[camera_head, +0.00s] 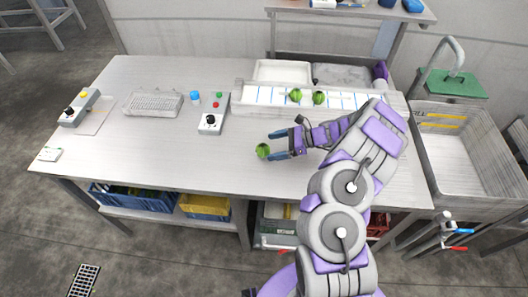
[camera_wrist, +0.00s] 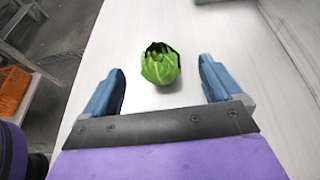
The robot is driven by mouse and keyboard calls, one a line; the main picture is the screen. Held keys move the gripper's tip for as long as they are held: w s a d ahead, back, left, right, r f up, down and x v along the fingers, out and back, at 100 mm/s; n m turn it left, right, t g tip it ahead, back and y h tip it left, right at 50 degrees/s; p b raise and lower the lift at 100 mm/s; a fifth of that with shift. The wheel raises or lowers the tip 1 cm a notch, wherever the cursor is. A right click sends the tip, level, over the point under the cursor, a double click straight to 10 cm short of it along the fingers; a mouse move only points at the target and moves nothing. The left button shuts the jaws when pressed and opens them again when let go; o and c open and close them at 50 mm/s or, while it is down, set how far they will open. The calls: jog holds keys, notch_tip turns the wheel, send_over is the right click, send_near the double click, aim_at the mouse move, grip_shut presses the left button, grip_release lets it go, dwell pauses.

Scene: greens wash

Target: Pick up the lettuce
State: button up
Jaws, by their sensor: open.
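A green lettuce (camera_head: 263,151) sits on the table in the head view, just left of my gripper's fingertips. My gripper (camera_head: 270,145) is open, with its blue fingers low over the table. In the wrist view the lettuce (camera_wrist: 160,63) lies ahead, between the lines of the two open fingers (camera_wrist: 162,78) and slightly beyond their tips. I see no contact between fingers and lettuce. Two more lettuces, one left (camera_head: 295,95) and one right (camera_head: 319,97), sit on the white tray with blue lines (camera_head: 262,97) at the back of the table.
The table (camera_head: 150,160) is clear left of the lettuce. A control box with buttons (camera_head: 214,113), a wire rack (camera_head: 153,104) and a blue cap (camera_head: 195,96) stand farther left. A sink (camera_head: 465,160) lies to the right, and a shelf (camera_head: 350,12) overhangs the back.

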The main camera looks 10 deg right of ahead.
aim_at(258, 150)
jog(key=x, duration=0.2)
jog(key=shift+a, duration=0.35)
jog(key=shift+w+a+f+b, duration=0.2)
jog(key=shift+a+f+b, duration=0.25)
jog(key=shift+a+f, duration=0.1)
jog(key=shift+w+a+f+b, duration=0.2)
jog(key=shift+a+f+b, duration=0.25)
jog(key=shift+a+f, duration=0.1)
jog(key=shift+w+a+f, duration=0.1)
jog(key=shift+a, duration=0.8)
jog(key=c, duration=0.3)
jog(key=shift+d, duration=0.3)
jog(key=c, duration=0.6)
jog(key=shift+a, duration=0.15)
jog(key=shift+c, duration=0.9)
